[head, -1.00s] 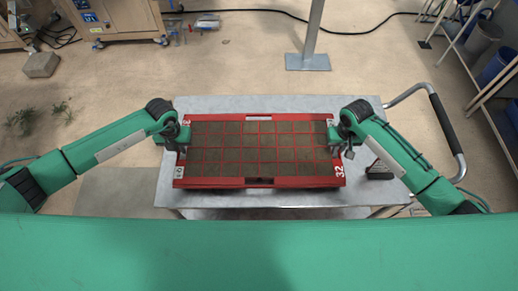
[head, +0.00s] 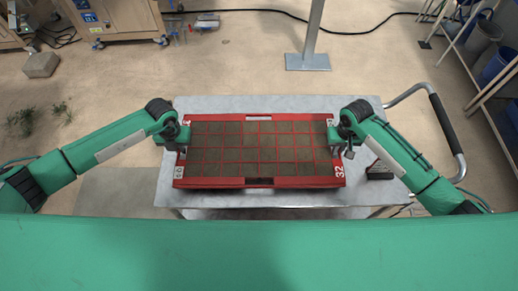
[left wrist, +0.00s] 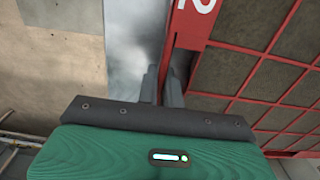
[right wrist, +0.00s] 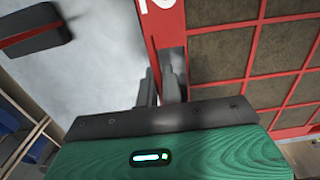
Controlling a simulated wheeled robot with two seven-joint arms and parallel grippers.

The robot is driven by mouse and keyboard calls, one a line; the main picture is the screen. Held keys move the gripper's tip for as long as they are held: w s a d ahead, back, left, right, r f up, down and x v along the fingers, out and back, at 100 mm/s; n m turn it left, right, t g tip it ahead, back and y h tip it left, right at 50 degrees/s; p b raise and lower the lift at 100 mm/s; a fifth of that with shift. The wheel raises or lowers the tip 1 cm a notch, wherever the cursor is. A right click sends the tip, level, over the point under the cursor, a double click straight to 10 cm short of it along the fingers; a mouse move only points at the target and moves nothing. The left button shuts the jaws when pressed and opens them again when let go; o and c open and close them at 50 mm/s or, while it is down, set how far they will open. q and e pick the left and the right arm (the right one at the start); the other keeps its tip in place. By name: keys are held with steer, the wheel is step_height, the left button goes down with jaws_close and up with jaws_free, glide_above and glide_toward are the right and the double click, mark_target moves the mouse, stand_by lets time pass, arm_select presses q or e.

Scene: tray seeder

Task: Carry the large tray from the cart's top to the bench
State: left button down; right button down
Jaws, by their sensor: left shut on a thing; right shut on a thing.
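The large tray (head: 215,183) is red, with a grid of brown soil-filled cells. It is over the cart's grey top (head: 225,104); I cannot tell whether it touches it. My left gripper (head: 184,147) is shut on the tray's left rim. In the left wrist view its fingers (left wrist: 163,85) straddle the red wall (left wrist: 188,30). My right gripper (head: 337,148) is shut on the tray's right rim. In the right wrist view its fingers (right wrist: 162,85) are at the red wall (right wrist: 167,30). I cannot make out the bench.
A dark object (head: 379,171) lies on the cart top right of the tray; it also shows in the right wrist view (right wrist: 30,30). The cart's handle (head: 446,122) sticks out right. A grey post (head: 311,40) stands on the floor behind. Floor to the left is mostly clear.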

arm_select(q)
steer(key=shift+w+r, duration=0.15)
steer(key=shift+r, duration=0.15)
arm_select(e)
steer(key=shift+w+r, duration=0.1)
steer(key=shift+r, duration=0.2)
